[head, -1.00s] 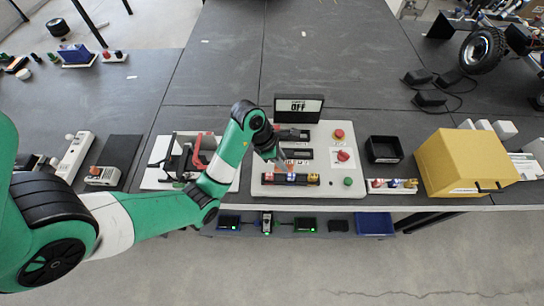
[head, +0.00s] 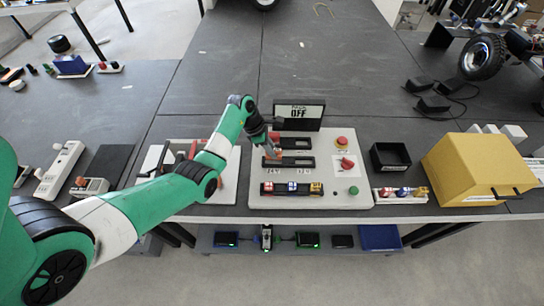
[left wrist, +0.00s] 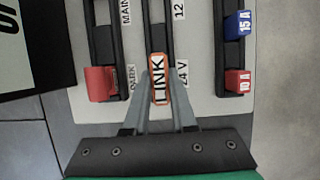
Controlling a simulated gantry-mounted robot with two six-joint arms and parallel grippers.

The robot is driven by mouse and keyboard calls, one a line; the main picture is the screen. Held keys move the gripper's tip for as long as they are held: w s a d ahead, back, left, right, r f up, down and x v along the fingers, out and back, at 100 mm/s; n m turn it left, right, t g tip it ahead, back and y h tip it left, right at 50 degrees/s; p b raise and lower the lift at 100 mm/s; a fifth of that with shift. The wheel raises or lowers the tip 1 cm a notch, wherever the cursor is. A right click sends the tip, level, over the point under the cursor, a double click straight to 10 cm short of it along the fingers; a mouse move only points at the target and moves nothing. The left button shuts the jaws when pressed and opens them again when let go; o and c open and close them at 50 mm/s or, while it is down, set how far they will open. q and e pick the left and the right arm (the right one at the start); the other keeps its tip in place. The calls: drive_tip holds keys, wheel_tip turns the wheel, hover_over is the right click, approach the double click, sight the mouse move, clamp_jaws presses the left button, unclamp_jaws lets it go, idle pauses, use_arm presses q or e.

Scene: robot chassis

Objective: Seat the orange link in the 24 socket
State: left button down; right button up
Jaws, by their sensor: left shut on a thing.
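The orange link (left wrist: 160,78), marked LINK, is upright in the left wrist view, between the two fingertips of my left gripper (left wrist: 159,88). The gripper is shut on it. The link is over the 24 V end of the middle black slot (left wrist: 155,25), in line with it; I cannot tell whether it is down in the socket. The "24 V" label (left wrist: 182,72) is beside the link; "12" is at the slot's other end. In the head view my left gripper (head: 269,151) is at the left end of the middle slot (head: 298,162), and largely hides the link.
A red plug (left wrist: 101,83) stands in the neighbouring slot's PARK end. Red and blue fuses (left wrist: 237,81) line the other side. On the pale panel (head: 350,197) are red knobs, a green button (head: 353,190) and an OFF display (head: 298,113). A black bin (head: 390,158) and yellow box (head: 473,168) stand right.

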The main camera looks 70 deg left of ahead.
use_arm(q)
drive_tip(key=shift+s+f+b, duration=0.1)
drive_tip(key=shift+f+b, duration=0.3)
drive_tip(key=shift+f, duration=1)
drive_tip(key=shift+f, duration=0.2)
drive_tip(key=c, duration=0.7)
unclamp_jaws()
drive_tip(key=shift+c, duration=0.2)
drive_tip(key=p+v, duration=0.4)
drive_tip(key=v, duration=0.8)
drive_tip(key=shift+r, duration=0.2)
